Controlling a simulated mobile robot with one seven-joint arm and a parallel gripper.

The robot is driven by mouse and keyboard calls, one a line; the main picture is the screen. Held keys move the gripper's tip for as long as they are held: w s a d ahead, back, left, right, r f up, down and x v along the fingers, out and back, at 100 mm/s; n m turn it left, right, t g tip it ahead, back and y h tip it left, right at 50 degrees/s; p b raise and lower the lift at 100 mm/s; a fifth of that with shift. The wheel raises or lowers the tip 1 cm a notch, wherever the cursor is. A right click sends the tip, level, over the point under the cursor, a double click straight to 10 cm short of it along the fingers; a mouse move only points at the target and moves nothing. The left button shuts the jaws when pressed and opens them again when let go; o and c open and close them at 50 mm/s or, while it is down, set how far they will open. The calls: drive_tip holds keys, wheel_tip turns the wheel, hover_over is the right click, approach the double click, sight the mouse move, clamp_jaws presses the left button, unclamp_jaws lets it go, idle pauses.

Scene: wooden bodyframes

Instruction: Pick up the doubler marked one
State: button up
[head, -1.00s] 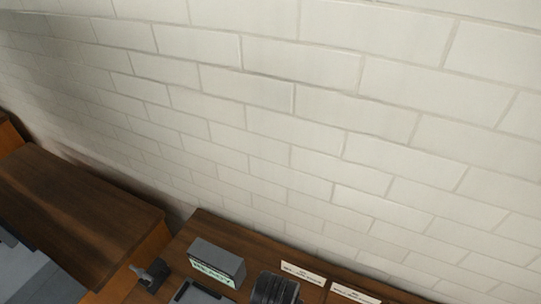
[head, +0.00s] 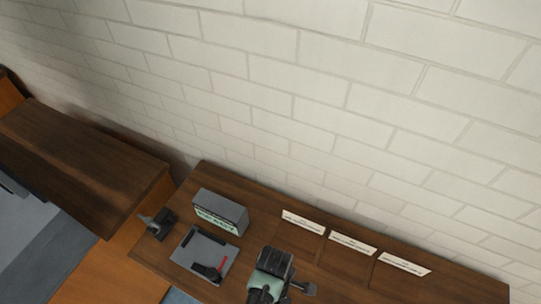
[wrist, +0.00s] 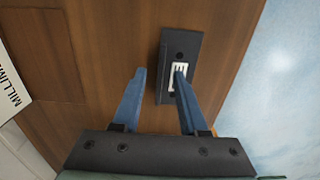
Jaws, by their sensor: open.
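In the wrist view a dark flat plate (wrist: 190,42) with round holes lies on the brown wooden surface. It bears a small white label with dark upright strokes; I cannot read it surely, so I cannot tell whether this is the doubler marked one. My gripper (wrist: 158,72) is open, its two blue fingers apart with nothing held. The right finger overlaps the label and hides part of it; the left finger is over bare wood left of the plate. In the head view my dark wrist covers the bench's front middle, and the fingertips are hidden.
White placards (head: 352,243) line the back by the brick wall. Another wooden bench (head: 75,165) is at left.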

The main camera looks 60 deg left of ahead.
drive_tip(key=shift+c, duration=0.3)
clamp_jaws()
idle(1.2)
